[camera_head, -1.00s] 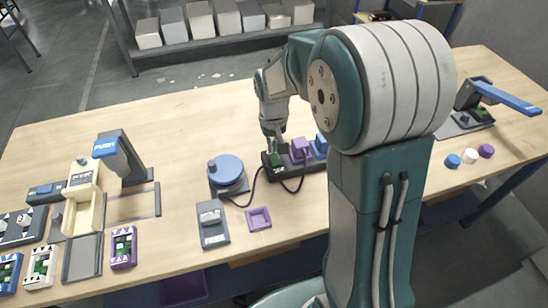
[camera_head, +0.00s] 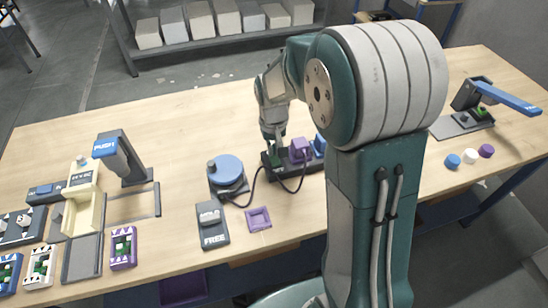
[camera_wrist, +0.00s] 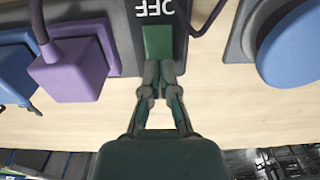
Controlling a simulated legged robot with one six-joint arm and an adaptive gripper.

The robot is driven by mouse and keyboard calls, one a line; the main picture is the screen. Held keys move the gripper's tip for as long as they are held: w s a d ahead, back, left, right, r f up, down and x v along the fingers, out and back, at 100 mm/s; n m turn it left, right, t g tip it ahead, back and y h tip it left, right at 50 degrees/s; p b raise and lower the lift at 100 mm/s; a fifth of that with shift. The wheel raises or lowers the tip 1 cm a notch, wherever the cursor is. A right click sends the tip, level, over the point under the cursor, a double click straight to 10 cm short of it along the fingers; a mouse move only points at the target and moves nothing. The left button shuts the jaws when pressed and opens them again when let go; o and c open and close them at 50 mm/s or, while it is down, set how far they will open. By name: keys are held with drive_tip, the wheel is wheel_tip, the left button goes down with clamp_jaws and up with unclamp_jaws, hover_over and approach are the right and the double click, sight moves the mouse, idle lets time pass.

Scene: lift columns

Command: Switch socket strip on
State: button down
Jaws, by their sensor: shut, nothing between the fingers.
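The dark socket strip (camera_head: 287,173) lies at the middle of the table, with a purple plug (camera_head: 299,150) and a blue plug (camera_head: 319,145) in it. In the wrist view the strip (camera_wrist: 122,32) has a green switch (camera_wrist: 158,42) at its end, with the upside-down word OFF beside it. My gripper (camera_wrist: 160,78) is shut and empty, its fingertips at the near edge of the green switch. Whether they touch it I cannot tell. In the head view my gripper (camera_head: 273,140) is over that end of the strip and hides most of the switch.
A round blue-topped device (camera_head: 227,170) with a cable stands left of the strip. In front are a grey block marked FREE (camera_head: 212,226) and a purple square tray (camera_head: 258,219). A blue PUSH press (camera_head: 108,146) is at the left, a blue-handled lever (camera_head: 505,98) at the right.

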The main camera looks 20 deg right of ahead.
drive_tip(key=shift+f, duration=0.55)
idle(0.4)
drive_tip(key=shift+r, duration=3.55)
drive_tip(key=s+r+t, duration=0.2)
drive_tip(key=s+r, duration=0.3)
drive_tip(key=s, duration=0.5)
drive_tip(key=s+r+t, duration=0.3)
drive_tip(key=s+r, duration=0.3)
drive_tip(key=s, duration=0.5)
drive_tip(key=shift+t, duration=0.3)
